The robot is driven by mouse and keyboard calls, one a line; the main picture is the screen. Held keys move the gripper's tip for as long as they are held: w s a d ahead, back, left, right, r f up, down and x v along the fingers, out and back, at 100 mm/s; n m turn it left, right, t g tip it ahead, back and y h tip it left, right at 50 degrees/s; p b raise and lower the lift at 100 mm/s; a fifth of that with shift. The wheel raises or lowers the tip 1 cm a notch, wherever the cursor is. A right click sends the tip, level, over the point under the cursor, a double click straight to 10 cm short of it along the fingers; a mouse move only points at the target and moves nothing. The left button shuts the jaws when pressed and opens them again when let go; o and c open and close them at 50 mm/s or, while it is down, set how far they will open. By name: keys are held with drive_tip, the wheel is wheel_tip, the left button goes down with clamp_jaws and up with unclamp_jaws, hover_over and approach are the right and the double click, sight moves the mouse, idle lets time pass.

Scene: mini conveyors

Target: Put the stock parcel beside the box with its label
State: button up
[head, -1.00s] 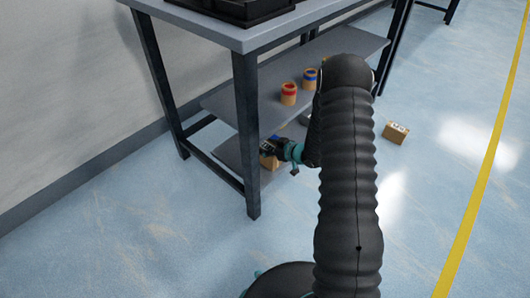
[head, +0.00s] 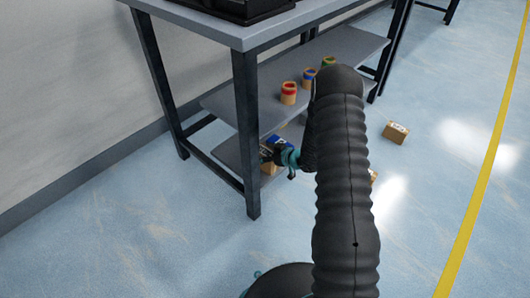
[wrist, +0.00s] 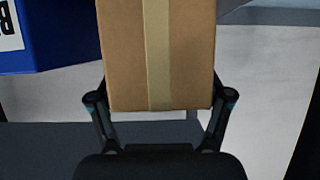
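The parcel is a brown carton with a tan tape strip (wrist: 185,55), large in the middle of the wrist view. My gripper (wrist: 160,98) has one finger against each side of it and appears shut on it; the fingertips are hidden along its sides. In the head view my gripper (head: 274,157) is at the lower shelf, with a small part of the parcel (head: 268,169) showing below it. A blue box (wrist: 60,40) with a white label (wrist: 9,28) bearing black letters, partly cut off, is left of the parcel. It also shows in the head view (head: 278,142).
The lower shelf (head: 228,152) is beside a dark table leg (head: 247,135). The middle shelf (head: 262,110) above holds containers with red (head: 288,93), blue (head: 308,77) and green rims. A labelled carton (head: 396,133) lies on the floor, and another partly shows behind my arm (head: 374,177).

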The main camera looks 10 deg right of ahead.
drive_tip(key=shift+r, duration=0.1)
drive_tip(key=shift+s+d+r, duration=0.1)
drive_tip(key=shift+r, duration=0.05)
drive_tip(key=p+v, duration=0.1)
drive_tip(key=v, duration=1)
drive_tip(key=w+d+r+m+h, duration=0.1)
drive_tip(key=d+r+h, duration=0.15)
drive_tip(key=r, duration=0.55)
drive_tip(key=d+r+m+h, duration=0.1)
drive_tip(key=r+h, duration=0.3)
drive_tip(key=r, duration=0.3)
drive_tip(key=s+r+m+h, duration=0.25)
drive_tip(key=s+r, duration=0.35)
drive_tip(key=r, duration=0.4)
drive_tip(key=s+a+r+m+g, duration=0.1)
drive_tip(key=s+a+r, duration=0.2)
drive_tip(key=s, duration=0.6)
drive_tip(key=s+a+r+m+g, duration=0.1)
drive_tip(key=s+a+r+g, duration=0.1)
drive_tip(key=s, duration=0.7)
drive_tip(key=s+a+r+m+g+y, duration=0.1)
drive_tip(key=s+a+r, duration=0.3)
drive_tip(key=s, duration=0.5)
drive_tip(key=shift+s+a+g, duration=0.2)
drive_tip(key=shift+a+g, duration=0.1)
drive_tip(key=shift+a, duration=0.05)
